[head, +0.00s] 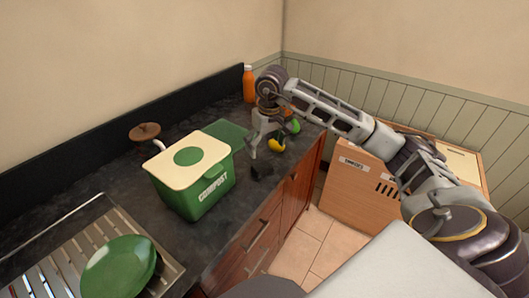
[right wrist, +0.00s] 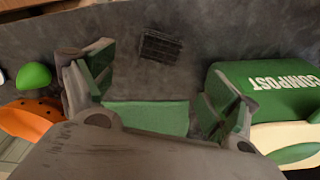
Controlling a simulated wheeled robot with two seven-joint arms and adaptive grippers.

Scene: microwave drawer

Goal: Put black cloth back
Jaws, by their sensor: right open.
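The black cloth (head: 262,170) is a small dark folded piece lying on the dark countertop, close to the counter's front edge and right of the green compost bin (head: 207,188). In the right wrist view the cloth (right wrist: 160,47) lies beyond the fingertips, with a grid-like pattern on it. My right gripper (head: 264,146) is open and empty above the counter, a little behind the cloth and apart from it. Its spread fingers also show in the right wrist view (right wrist: 160,88). My left gripper is out of view.
A green plate (head: 118,267) sits on a metal rack (head: 58,262) at front left. A brown lidded pot (head: 145,133) stands behind the bin. A wooden cabinet (head: 345,200) stands right.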

